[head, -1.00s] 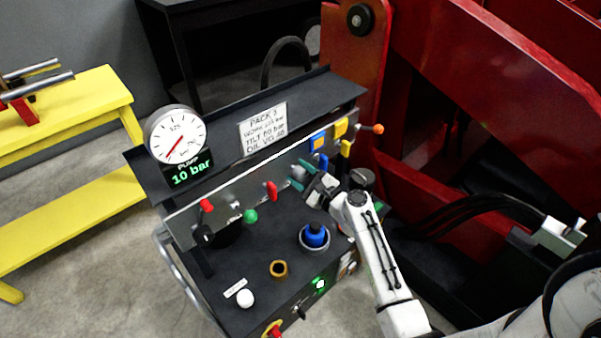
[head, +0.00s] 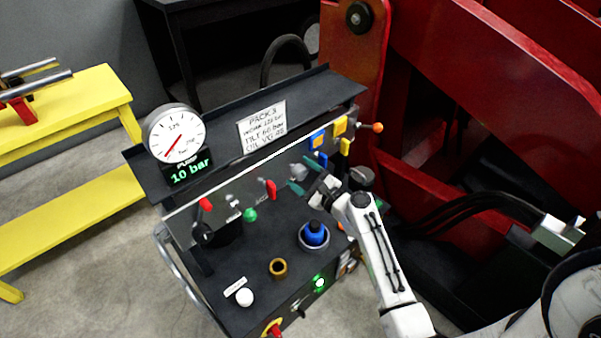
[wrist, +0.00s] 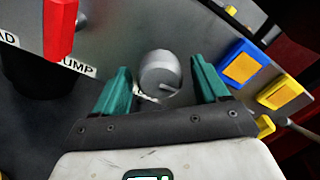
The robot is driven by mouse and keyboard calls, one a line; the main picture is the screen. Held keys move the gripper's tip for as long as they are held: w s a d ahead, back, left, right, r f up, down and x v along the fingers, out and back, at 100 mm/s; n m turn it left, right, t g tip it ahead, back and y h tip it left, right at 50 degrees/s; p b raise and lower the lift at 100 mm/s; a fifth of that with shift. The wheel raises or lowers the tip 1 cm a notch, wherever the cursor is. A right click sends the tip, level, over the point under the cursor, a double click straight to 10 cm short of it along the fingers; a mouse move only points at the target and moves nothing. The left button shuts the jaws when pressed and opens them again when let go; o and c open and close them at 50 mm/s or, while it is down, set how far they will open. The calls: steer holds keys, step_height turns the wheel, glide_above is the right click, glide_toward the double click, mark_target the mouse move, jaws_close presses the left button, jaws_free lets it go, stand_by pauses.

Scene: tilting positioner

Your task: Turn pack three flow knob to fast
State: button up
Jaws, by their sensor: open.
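The hydraulic pack stands in the middle of the head view, with a sign (head: 262,126) reading "PACK 3" on its top shelf. A round grey knob (wrist: 161,74) sits on its sloped panel and shows as a small grey disc (head: 298,171) in the head view. A mark shows on the knob's face; any lettering below it is mostly hidden. My gripper (head: 304,174) has green fingers. In the wrist view my gripper (wrist: 161,85) is open, one finger on each side of the knob, with visible gaps, apparently not touching it.
A red lever (wrist: 60,28) lies left of the knob, and blue-and-yellow switches (wrist: 241,67) lie right. A blue knob (head: 315,234), brass ring (head: 278,268) and white button (head: 244,297) stand on the lower deck. The gauge (head: 174,135) display reads 10 bar. The red frame (head: 480,80) stands right.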

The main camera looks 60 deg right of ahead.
steer(key=v, duration=0.9)
steer(key=shift+s, duration=0.4)
steer(key=shift+a, duration=0.1)
